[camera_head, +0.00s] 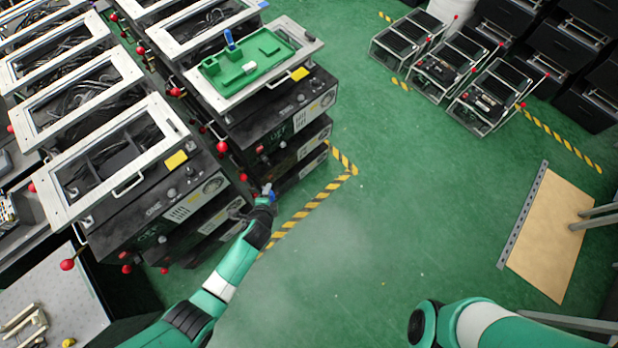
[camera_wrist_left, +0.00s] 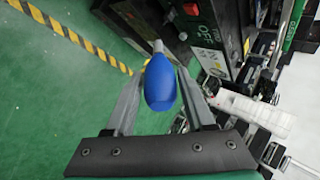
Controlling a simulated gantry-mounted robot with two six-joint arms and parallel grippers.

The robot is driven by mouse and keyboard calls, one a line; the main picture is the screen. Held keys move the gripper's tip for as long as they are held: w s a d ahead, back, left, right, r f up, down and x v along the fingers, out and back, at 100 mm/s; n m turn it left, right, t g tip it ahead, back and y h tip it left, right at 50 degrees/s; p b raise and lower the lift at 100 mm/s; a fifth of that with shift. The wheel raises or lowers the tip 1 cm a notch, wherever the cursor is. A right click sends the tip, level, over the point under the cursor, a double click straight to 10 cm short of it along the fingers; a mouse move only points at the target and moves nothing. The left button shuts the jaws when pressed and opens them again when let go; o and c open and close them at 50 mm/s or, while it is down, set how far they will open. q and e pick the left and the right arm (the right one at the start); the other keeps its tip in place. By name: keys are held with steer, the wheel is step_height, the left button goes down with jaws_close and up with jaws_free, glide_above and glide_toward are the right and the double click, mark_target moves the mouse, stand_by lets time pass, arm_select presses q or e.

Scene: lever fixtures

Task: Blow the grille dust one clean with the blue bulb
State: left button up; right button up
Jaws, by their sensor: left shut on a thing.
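My left gripper (camera_head: 266,197) is shut on the blue bulb (camera_wrist_left: 160,84), in front of the stacked black machine units. In the left wrist view, the bulb sits between the two fingers (camera_wrist_left: 158,98), its pale nozzle pointing away from the gripper. In the head view only a small blue part of the bulb (camera_head: 268,187) shows. Pale slotted grilles are on the unit fronts, one on the left stack (camera_head: 184,208) and one on the right stack (camera_head: 308,117). One slotted grille (camera_wrist_left: 208,60) also shows beyond the bulb. I cannot tell which carries dust. My right gripper is not in view.
Red-knobbed levers (camera_head: 222,146) stick out between the stacks. A green tray (camera_head: 245,66) with a blue piece lies on the right stack. Yellow-black tape (camera_head: 310,207) marks the floor. The green floor (camera_head: 390,190) is clear toward a tan board (camera_head: 550,230).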

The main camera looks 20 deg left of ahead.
arm_select(q)
steer(key=s+a+f+y+b, duration=0.1)
steer(key=s+a+f+b, duration=0.3)
steer(key=a, duration=0.3)
steer(key=s+a+f+n+y+b, duration=0.1)
steer(key=s+a+f+b, duration=0.2)
steer(key=a+b, duration=0.3)
steer(key=shift+s+a+f+n+y+b, duration=0.35)
steer(key=shift+s+a, duration=0.4)
steer(key=shift+a, duration=0.3)
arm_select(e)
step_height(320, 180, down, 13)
arm_select(q)
steer(key=o, duration=0.8)
steer(key=shift+c, duration=0.6)
jaws_close()
